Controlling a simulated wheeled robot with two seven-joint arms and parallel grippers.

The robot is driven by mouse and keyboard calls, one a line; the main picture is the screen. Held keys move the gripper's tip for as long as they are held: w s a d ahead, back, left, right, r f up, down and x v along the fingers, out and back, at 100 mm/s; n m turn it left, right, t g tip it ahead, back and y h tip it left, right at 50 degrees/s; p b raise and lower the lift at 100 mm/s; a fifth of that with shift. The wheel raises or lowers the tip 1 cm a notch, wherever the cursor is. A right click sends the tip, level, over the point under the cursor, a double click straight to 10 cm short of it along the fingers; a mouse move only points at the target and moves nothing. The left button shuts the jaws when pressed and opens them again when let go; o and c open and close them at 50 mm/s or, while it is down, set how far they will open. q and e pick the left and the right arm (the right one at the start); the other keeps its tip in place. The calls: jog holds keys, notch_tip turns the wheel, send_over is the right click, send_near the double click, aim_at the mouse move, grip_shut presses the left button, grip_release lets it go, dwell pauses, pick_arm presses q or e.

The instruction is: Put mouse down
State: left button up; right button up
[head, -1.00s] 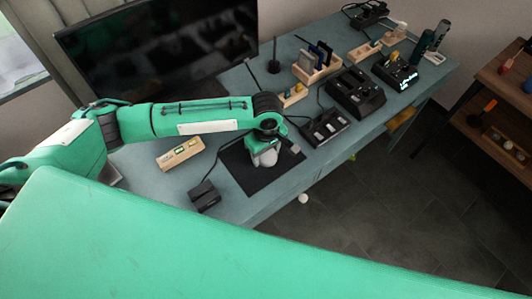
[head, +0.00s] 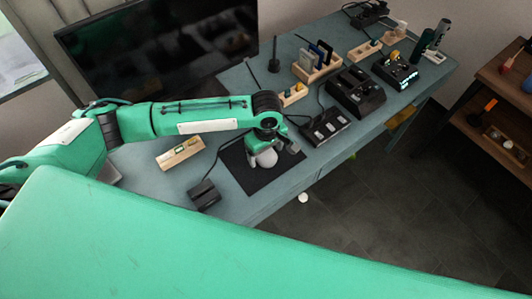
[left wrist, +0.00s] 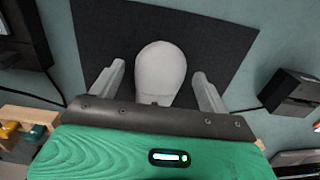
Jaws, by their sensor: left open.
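The white mouse (left wrist: 161,72) lies on the dark mouse pad (left wrist: 225,35) in the left wrist view. My left gripper (left wrist: 157,82) is open, with one pale finger on each side of the mouse and a visible gap on both sides. In the head view my left gripper (head: 263,147) is low over the mouse pad (head: 255,182), and the mouse (head: 266,159) shows partly beneath it. The gripper hides the rest of the mouse there. My right gripper is not in view.
The blue-grey table (head: 225,215) also holds a monitor (head: 160,45), a wooden block (head: 180,153), a small black box (head: 203,194) and a black device (head: 325,126) right of the pad. Cables cross the table. The front edge is close to the pad.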

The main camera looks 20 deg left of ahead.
aim_at(267, 154)
pick_arm(q)
notch_tip(267, 154, up, 11)
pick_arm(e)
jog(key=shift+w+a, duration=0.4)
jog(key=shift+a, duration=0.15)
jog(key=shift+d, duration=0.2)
